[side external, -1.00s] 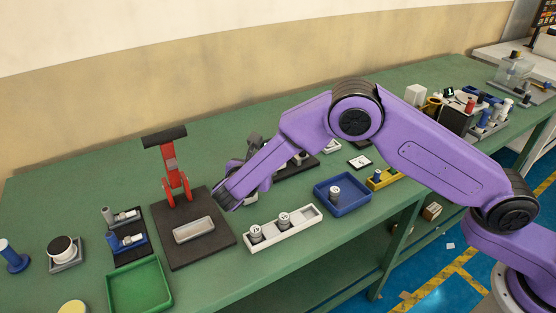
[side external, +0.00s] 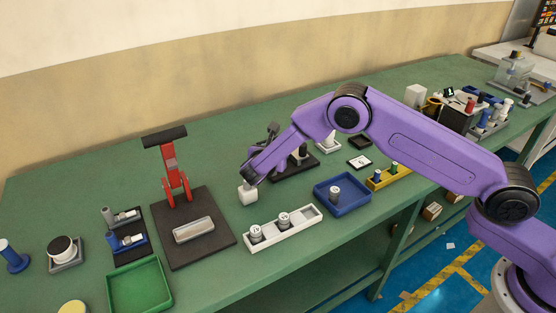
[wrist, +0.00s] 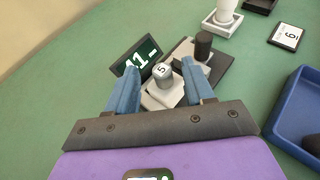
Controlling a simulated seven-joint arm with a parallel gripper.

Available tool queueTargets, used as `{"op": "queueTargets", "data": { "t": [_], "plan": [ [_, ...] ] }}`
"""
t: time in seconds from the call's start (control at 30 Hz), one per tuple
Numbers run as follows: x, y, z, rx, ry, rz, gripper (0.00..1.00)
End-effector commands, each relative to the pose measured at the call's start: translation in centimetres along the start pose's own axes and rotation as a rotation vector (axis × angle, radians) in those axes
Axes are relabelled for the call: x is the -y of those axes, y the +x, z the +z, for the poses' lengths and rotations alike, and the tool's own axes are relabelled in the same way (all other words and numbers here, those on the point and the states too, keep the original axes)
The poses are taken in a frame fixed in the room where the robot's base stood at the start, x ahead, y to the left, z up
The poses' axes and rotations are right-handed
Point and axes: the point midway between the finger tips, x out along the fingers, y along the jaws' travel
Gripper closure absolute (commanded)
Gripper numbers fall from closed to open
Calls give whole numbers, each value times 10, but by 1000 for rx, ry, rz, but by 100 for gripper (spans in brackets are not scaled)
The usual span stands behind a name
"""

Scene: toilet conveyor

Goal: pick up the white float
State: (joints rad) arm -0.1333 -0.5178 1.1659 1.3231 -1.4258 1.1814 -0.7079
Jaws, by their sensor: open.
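A small white block (side external: 248,196) sits on the green bench just below my gripper (side external: 252,180) in the side external view. In the wrist view, a white square piece (wrist: 163,98) shows between my blue fingers, with a pale grey cylinder marked 5 (wrist: 162,72) standing at it. I cannot tell which of these is the white float, or whether the cylinder stands in or behind the white piece. A white cylinder (wrist: 228,8) in a white holder stands farther back. My gripper (wrist: 160,82) is open, with one finger on each side and no clear contact.
A dark sign reading 11 (wrist: 135,56) and a dark plate with a black cylinder (wrist: 203,45) are close beyond the fingers. A white rack (side external: 285,228), a blue tray (side external: 357,206) and a red press (side external: 174,175) on a dark base stand nearby.

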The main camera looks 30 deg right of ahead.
Motion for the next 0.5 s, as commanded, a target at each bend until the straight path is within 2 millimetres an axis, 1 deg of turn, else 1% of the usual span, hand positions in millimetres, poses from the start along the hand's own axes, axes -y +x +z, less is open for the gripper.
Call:
{"op": "queueTargets", "data": {
  "t": [0.03,0.1,0.23,0.3,0.47,0.5],
  "plan": [
    [2,9,1,0,1,-4,48],
    [4,19,2,0,0,-3,48],
    [4,34,2,0,1,-3,48],
    [3,37,2,0,1,-2,48],
    [3,37,2,0,0,-1,48],
    [3,36,2,0,0,-1,54]
  ]
}}
